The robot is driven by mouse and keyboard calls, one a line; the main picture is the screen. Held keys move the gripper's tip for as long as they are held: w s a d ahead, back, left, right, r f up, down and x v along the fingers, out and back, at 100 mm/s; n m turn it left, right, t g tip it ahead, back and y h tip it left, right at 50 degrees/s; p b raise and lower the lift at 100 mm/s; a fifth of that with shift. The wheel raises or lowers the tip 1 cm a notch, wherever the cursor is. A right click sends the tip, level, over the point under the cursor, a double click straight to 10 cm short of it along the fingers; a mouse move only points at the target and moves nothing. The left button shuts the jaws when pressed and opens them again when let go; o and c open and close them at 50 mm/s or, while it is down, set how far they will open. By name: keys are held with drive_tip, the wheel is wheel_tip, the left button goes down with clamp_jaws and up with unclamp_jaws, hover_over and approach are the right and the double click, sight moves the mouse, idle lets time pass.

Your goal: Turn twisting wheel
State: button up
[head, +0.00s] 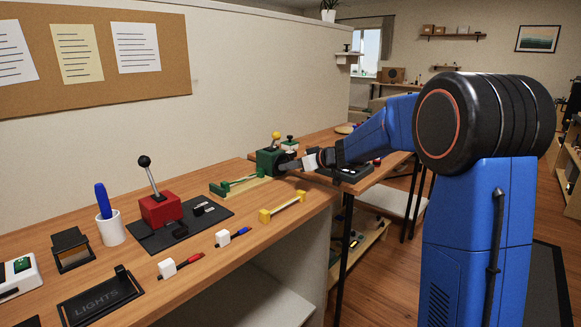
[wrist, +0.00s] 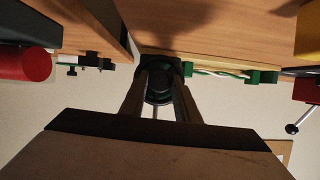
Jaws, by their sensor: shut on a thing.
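The twisting wheel (wrist: 158,88) shows in the wrist view as a dark round knob in front of a green housing. In the head view the green housing (head: 268,161) stands on the wooden bench, its wheel side mostly hidden by my gripper. My gripper (wrist: 159,97) has one finger on each side of the wheel and is shut on it. In the head view my gripper (head: 292,164) reaches in from the right, against the housing. The wheel's turn angle cannot be told.
A yellow-knobbed lever (head: 276,136) rises by the housing. A green part (head: 232,185) and a yellow handle (head: 283,207) lie close by. A red box with a black lever (head: 160,208) stands further left. The second bench (head: 372,165) adjoins on the right.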

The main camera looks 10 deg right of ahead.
drive_tip(key=shift+m, duration=0.3)
drive_tip(key=m+y, duration=0.1)
drive_tip(key=m, duration=0.1)
drive_tip(key=m+g+y, duration=0.1)
drive_tip(key=shift+w+d+f+m+y, duration=0.15)
drive_tip(key=shift+d+m+y, duration=0.05)
drive_tip(key=shift+m+y, duration=0.2)
drive_tip(key=m+y, duration=0.2)
drive_tip(key=m, duration=0.2)
drive_tip(key=shift+d+f+g, duration=0.1)
drive_tip(key=shift+g, duration=0.3)
drive_tip(key=shift+m, duration=0.3)
drive_tip(key=o, duration=1)
drive_tip(key=shift+o, duration=0.2)
drive_tip(key=shift+y, duration=0.3)
drive_tip(key=v, duration=1.7)
drive_tip(key=shift+d, duration=0.25)
